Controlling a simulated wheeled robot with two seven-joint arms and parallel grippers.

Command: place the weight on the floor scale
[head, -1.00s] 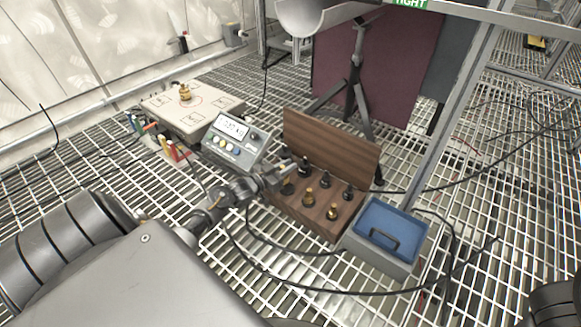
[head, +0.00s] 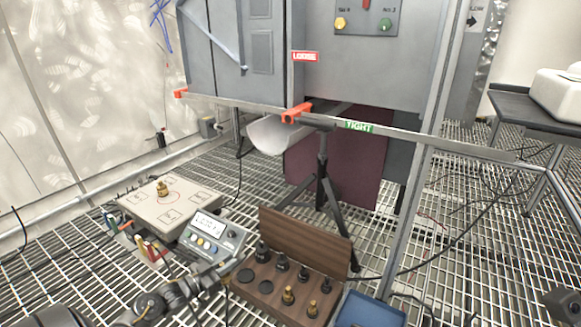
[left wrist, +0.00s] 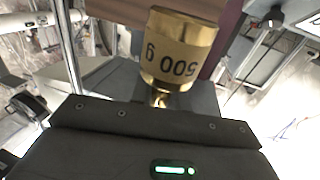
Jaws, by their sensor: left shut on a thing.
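The floor scale is a pale, low square platform (head: 150,222) at the left in the head view. A brass weight (head: 162,188) stands upright on it. Its grey display unit (head: 212,236) with buttons sits just in front to the right. My left gripper (head: 228,270) is in front of the display unit, beside the open wooden weight box (head: 262,298). In the left wrist view it is shut on a brass weight marked 500 g (left wrist: 178,48). I cannot make out this held weight in the head view.
The box holds several dark-topped weights, two brass ones (head: 288,295) and empty round recesses. A blue-topped case (head: 368,311) is right of it. A black tripod (head: 322,175) stands behind. Cables cross the grating floor. A steel rail (head: 240,104) spans the cabinet front.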

